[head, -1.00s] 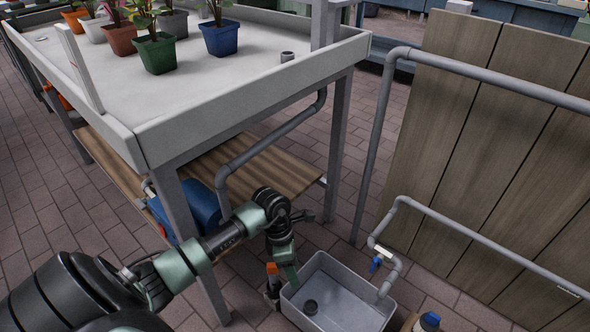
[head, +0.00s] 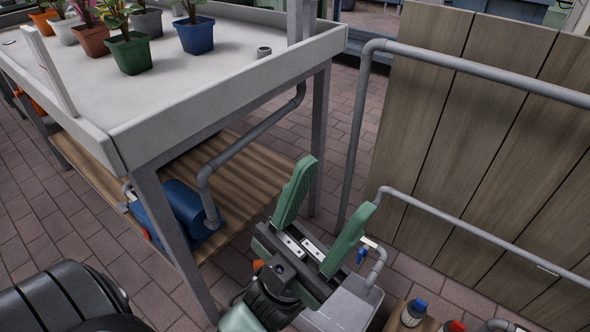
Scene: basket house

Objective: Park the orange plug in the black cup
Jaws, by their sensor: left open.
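My left gripper (head: 338,187) is open, with its two green fingers spread and pointing up in the head view. Nothing shows between the fingers. A small orange piece (head: 257,265), which may be the orange plug, shows at the left edge of the gripper's body. The gripper hides most of it. No black cup can be made out; the basin's inside is largely hidden. My right gripper is not in view.
A white-topped table (head: 200,85) with several potted plants stands at upper left; its wooden lower shelf (head: 240,170) holds a blue tank (head: 172,215). Grey pipes (head: 480,70) and wooden panels (head: 460,150) stand right. Blue-capped (head: 414,312) and red-capped (head: 452,326) bottles are at the bottom.

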